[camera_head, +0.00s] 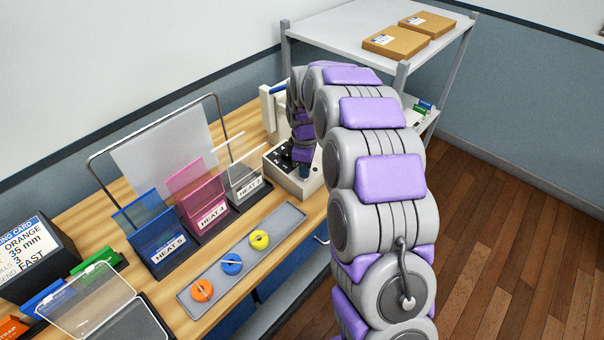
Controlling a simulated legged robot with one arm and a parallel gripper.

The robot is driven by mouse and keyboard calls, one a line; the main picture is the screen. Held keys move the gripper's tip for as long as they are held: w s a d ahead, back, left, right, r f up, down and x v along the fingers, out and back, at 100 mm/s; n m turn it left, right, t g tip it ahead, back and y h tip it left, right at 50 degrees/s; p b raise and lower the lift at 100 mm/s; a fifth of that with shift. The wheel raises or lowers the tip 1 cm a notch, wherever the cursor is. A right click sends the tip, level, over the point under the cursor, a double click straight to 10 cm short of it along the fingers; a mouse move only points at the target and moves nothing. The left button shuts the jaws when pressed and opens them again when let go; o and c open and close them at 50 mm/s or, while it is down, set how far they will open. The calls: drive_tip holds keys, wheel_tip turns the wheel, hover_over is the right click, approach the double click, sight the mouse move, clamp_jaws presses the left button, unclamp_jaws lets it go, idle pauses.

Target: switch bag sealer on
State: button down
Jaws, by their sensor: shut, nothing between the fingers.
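The bag sealer is a cream-coloured machine (312,186) at the far right end of the wooden bench. A dark control panel with small white marks (282,156) lies on its top, and a blue part shows near its raised back. My arm reaches over it from the right and bends down. My gripper (304,170) points down at the sealer's top, just right of the panel, shut and empty. Whether it touches the machine I cannot tell. The arm hides much of the sealer's right side, and I cannot make out a switch.
Left of the sealer stand bins labelled HEAT, clear (243,182), pink (205,209) and blue (163,247). A grey tray (215,285) holds orange, blue and yellow discs. A card box (35,262) stands far left. A shelf (350,28) with cardboard boxes stands behind.

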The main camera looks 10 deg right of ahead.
drive_tip(key=shift+f, duration=0.1)
idle(0.3)
drive_tip(key=shift+r+p, duration=1.1)
drive_tip(key=shift+r, duration=0.8)
drive_tip(key=shift+r+p, duration=0.8)
drive_tip(key=shift+r, duration=0.75)
drive_tip(key=s+r+m, duration=0.3)
drive_tip(key=s+r, duration=0.1)
drive_tip(key=s, duration=0.5)
drive_tip(key=s+r+m, duration=0.3)
drive_tip(key=s+r, duration=0.2)
drive_tip(key=s, duration=0.5)
drive_tip(key=s+f+m+g, duration=0.1)
drive_tip(key=s+m, duration=0.6)
drive_tip(key=s, duration=1.6)
drive_tip(key=shift+g, duration=0.4)
